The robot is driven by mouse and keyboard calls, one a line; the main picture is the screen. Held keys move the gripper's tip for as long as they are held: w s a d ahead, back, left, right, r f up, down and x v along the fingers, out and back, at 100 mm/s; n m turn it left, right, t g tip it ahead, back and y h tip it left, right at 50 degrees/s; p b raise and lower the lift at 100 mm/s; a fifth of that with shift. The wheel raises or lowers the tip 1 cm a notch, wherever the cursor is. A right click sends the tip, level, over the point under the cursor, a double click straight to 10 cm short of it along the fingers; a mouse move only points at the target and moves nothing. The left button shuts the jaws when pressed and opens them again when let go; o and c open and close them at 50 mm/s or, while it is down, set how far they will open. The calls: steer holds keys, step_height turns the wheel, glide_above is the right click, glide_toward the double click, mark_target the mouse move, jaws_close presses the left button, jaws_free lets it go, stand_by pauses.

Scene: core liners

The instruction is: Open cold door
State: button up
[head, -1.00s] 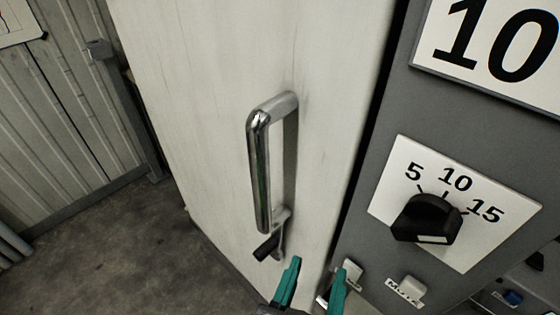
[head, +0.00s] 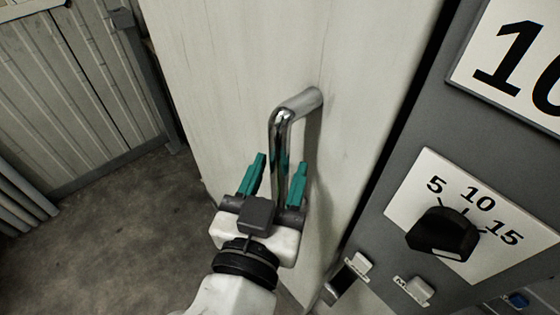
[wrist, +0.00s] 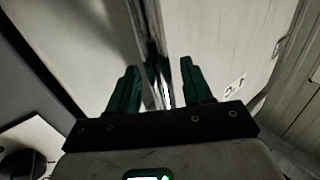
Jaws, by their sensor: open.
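The cold door (head: 230,90) is a pale, scuffed panel that stands upright in the middle of the head view. Its handle (head: 280,140) is a shiny metal bar, with its upper mount on the door at the right. My gripper (head: 278,170) is open, with one teal finger on each side of the lower part of the bar. In the wrist view the handle (wrist: 158,80) runs between the two fingers, with gaps that look narrow. The gripper body hides the handle's lower end in the head view.
A grey panel right of the door holds a black dial (head: 442,234) marked 5, 10, 15 and a large number sign (head: 520,60). Small labelled switches (head: 418,290) sit below. Bare floor (head: 130,230) lies at the left, before a ribbed wall (head: 60,100).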

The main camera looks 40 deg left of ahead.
steer(key=shift+w+a, duration=0.25)
steer(key=shift+w, duration=0.25)
jaws_close()
stand_by(0.3)
